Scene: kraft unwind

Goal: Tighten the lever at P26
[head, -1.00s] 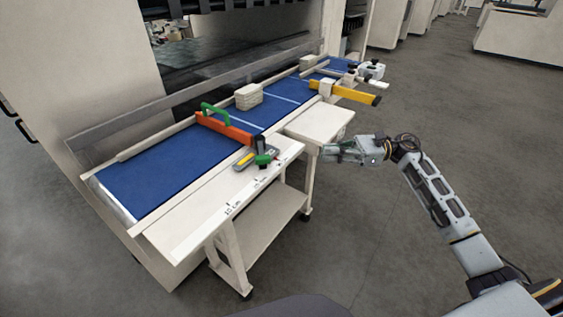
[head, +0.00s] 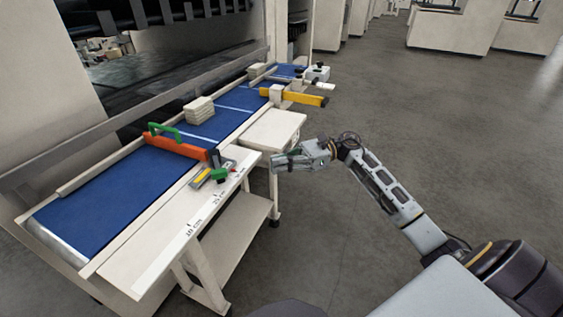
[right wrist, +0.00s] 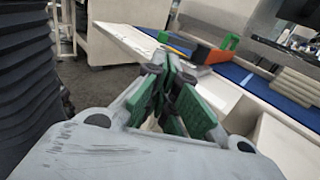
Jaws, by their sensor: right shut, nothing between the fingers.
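An orange bar (head: 178,146) with a green handle (head: 163,131) lies across the blue conveyor bed. At its near end is a clamp with a dark upright part (head: 214,158), a green knob (head: 219,175) and a grey-yellow piece (head: 201,178). Which part is the lever at P26 I cannot tell; no P26 mark is legible. My right gripper (head: 278,162) is right of the clamp, apart from it, beside the small side table. In the right wrist view its green-padded fingers (right wrist: 178,80) are shut and empty, with the orange bar (right wrist: 210,54) beyond. My left gripper is not in view.
A white ledge (head: 150,240) with scale marks runs along the front of the blue bed (head: 100,200). A pale side table (head: 270,130) stands near my gripper. A yellow bar (head: 295,97) sticks out farther back. Pale stacked blocks (head: 199,110) lie on the bed. Floor to the right is clear.

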